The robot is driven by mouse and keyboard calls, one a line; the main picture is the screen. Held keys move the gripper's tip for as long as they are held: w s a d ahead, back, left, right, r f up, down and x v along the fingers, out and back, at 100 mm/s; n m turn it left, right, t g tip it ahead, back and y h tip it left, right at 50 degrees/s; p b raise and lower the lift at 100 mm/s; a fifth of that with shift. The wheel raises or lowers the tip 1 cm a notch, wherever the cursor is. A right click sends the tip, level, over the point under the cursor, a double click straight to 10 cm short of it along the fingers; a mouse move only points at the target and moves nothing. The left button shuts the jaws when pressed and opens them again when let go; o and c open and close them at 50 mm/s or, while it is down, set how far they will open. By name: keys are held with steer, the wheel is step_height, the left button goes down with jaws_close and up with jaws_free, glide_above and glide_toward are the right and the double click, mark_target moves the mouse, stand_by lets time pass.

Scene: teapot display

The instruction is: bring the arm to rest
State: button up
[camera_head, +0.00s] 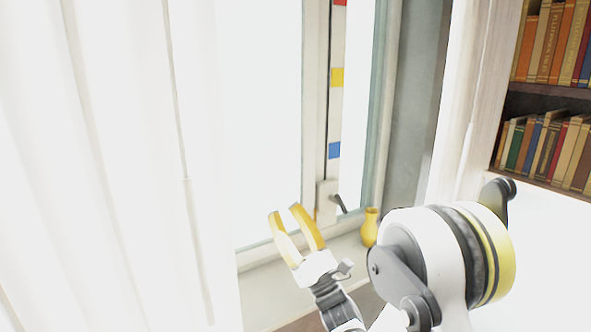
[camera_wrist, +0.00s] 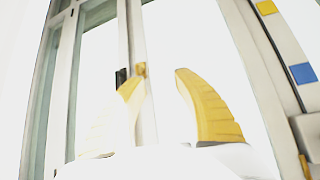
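My gripper (camera_head: 283,213) is at the lower middle of the head view, in front of the window and above the sill. Its two yellow fingers are spread apart with nothing between them. In the wrist view my gripper (camera_wrist: 155,80) also shows open and empty, with the window frame and bright panes behind it. My arm reaches in from the lower right of the head view. It does not visibly touch anything, though the exact gap to the window cannot be told.
A yellow vase (camera_head: 370,228) stands on the window sill (camera_head: 262,292), right of my gripper. A window handle (camera_head: 340,204) sticks out close by. White curtains (camera_head: 110,160) hang at left. A bookshelf (camera_head: 550,92) with several books stands at right.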

steer(key=s+a+r+n+g, duration=0.2)
steer(key=s+a+n+g, duration=0.25)
steer(key=n+g, duration=0.55)
steer(key=s+f+n+g+h, duration=0.1)
steer(key=s+f+n+h, duration=0.3)
steer(key=s+n, duration=0.3)
steer(key=s+d+f+n+h, duration=0.3)
steer(key=s+d+f+h, duration=0.1)
steer(key=d, duration=0.4)
steer(key=s+d+f+n+g+h, duration=0.1)
steer(key=s+d+f+n+h, duration=0.2)
steer(key=d, duration=0.6)
steer(key=s+d+f+n+h, duration=0.4)
steer(key=s+d+h, duration=0.3)
steer(key=s+d, duration=0.1)
steer(key=shift+d+f+n+g, duration=0.3)
steer(key=shift+f, duration=0.05)
steer(key=shift+o, duration=0.2)
